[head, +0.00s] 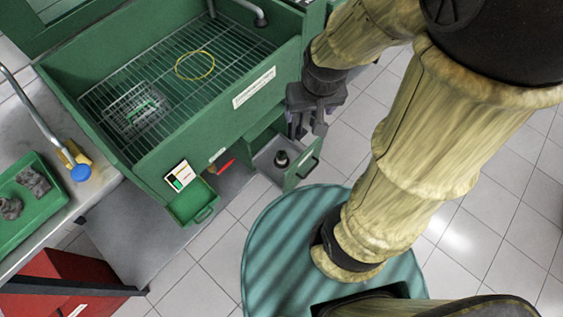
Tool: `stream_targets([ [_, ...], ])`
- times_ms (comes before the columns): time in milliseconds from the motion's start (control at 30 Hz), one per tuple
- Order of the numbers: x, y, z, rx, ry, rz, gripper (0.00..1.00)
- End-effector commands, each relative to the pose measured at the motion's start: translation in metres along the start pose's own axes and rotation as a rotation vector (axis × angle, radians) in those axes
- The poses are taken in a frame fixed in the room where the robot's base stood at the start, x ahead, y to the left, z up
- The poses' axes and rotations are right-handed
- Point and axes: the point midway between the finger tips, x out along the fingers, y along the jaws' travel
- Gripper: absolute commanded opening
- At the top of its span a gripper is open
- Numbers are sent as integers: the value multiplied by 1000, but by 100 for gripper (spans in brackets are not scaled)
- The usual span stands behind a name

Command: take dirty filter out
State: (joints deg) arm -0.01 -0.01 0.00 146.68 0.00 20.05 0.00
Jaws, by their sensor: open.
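A small dark cylinder with a pale band (281,158), which looks like the filter, stands in an open pull-out drawer (302,172) at the lower right of the green wash station. Whether it is dirty is too small to tell. My gripper (307,131) is open and empty. In the picture it sits above and to the right of the cylinder, over the drawer's back right side. It looks apart from the cylinder, but its height above the drawer is hard to judge.
The green wash basin (127,168) holds a wire rack with a yellow ring (195,65) and a wire basket (137,108). A smaller open green drawer (193,204) is to the left. A green tray (50,215) holds grey parts. A red cabinet (72,282) stands lower left.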

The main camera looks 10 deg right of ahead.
Motion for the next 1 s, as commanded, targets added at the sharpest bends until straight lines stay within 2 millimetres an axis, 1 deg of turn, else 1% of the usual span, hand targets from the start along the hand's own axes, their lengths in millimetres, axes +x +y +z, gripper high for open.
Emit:
stream_targets([
  [33, 28, 0, 7, 0, 0, 0, 76],
  [767, 214, 0, 50, 1, 0, 0, 76],
  [1000, 276, -2, 62, 5, 3, -4, 76],
])
